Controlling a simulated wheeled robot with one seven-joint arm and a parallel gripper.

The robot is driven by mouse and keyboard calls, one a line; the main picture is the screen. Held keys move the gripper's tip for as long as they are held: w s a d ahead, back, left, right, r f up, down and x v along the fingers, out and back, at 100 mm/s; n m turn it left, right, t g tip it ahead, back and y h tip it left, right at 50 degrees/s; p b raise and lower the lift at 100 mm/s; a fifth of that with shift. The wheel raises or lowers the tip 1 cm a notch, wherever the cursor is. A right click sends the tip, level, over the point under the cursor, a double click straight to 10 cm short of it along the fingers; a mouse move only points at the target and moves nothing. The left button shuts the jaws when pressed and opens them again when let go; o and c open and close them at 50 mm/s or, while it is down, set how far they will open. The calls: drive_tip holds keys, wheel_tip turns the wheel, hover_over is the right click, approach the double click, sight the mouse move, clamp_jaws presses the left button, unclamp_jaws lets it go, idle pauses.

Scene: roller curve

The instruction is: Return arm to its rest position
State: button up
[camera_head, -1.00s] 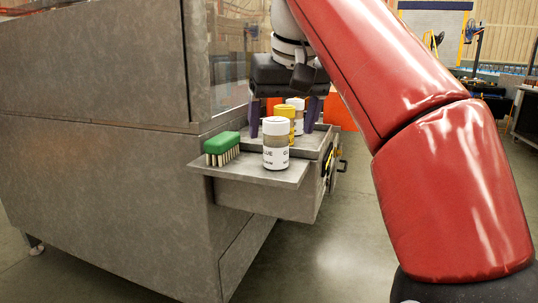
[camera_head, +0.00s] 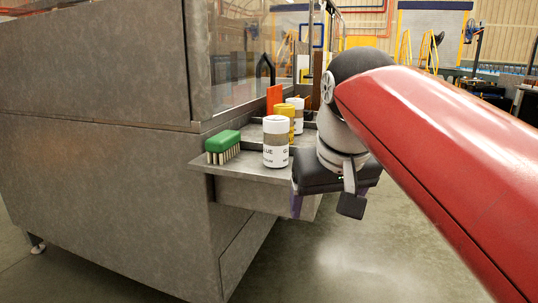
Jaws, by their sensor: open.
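My red arm reaches in from the right. On the shelf stand a white glue bottle (camera_head: 276,156), a yellow-topped bottle (camera_head: 286,111) behind it and another white-topped bottle (camera_head: 297,103) farther back, all upright. The gripper is apart from the bottles.
A green brush (camera_head: 223,142) sits bristles down on the shelf's left. A large grey metal machine (camera_head: 90,150) with a glass panel (camera_head: 246,50) fills the left. An orange panel (camera_head: 274,98) stands behind the bottles. Open floor (camera_head: 345,265) lies at the lower right.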

drive_tip(key=s+d+f, duration=0.2)
drive_tip(key=s+f, duration=0.1)
drive_tip(key=f, duration=0.4)
drive_tip(key=s+d+f+m, duration=0.1)
drive_tip(key=s+d+f, duration=0.1)
drive_tip(key=s+f, duration=0.2)
drive_tip(key=s+d+f, duration=0.2)
drive_tip(key=s+f, duration=0.2)
drive_tip(key=f, duration=0.5)
drive_tip(key=shift+s+d+f+m+t, duration=0.25)
drive_tip(key=shift+f+m+t, duration=0.05)
drive_tip(key=shift+f+m, duration=0.1)
